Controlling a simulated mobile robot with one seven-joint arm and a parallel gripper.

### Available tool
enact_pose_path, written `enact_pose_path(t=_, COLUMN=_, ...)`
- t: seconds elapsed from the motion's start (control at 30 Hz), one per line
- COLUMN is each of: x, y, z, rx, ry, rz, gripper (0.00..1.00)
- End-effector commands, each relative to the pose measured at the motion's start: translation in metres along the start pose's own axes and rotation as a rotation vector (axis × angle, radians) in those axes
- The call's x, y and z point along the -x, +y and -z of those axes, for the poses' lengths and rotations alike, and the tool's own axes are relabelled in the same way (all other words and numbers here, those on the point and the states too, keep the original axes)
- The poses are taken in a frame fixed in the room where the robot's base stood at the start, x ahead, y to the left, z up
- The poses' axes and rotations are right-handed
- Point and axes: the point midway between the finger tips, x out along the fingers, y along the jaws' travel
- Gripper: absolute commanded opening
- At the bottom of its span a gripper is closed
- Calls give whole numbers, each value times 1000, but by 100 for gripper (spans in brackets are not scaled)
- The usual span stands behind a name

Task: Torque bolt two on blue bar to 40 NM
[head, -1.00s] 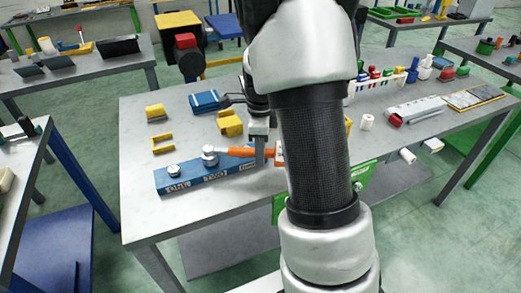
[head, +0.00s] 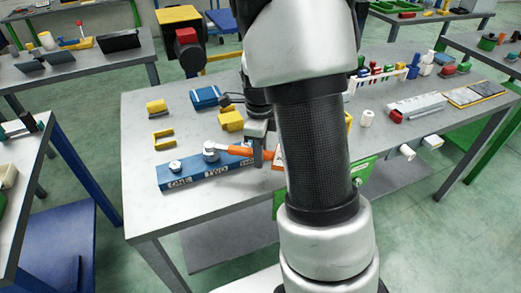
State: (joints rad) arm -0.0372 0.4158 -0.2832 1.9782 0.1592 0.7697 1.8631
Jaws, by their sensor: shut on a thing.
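The blue bar (head: 192,181) lies on the grey workbench, with white labels "ONE" and "TWO" on its front face and a third label partly covered. Bolt one (head: 175,166) stands at its left end. Over bolt two sits the silver head of a wrench (head: 210,151), which hides the bolt. The wrench has an orange handle (head: 238,151) that runs right, roughly along the bar. My gripper (head: 262,157) is shut on the orange handle. The far end of the handle and part of the bar are hidden behind my gripper and arm.
Yellow blocks (head: 231,121) and a yellow bracket (head: 163,140) lie behind the bar. A blue box (head: 205,97) sits further back. A rack of coloured items (head: 385,80) and a grey tray (head: 418,105) are on the right. The bench's front left is clear.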

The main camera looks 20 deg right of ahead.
Motion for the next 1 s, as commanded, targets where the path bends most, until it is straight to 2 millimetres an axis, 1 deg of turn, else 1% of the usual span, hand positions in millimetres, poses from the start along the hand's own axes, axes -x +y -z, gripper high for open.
enact_pose_path(t=0.47, x=1, y=2, z=0, rx=-21, ry=-2, rz=2, gripper=0)
enact_pose_path(t=1.0, x=2, y=21, z=-2, rx=-145, ry=-1, rz=1, gripper=0)
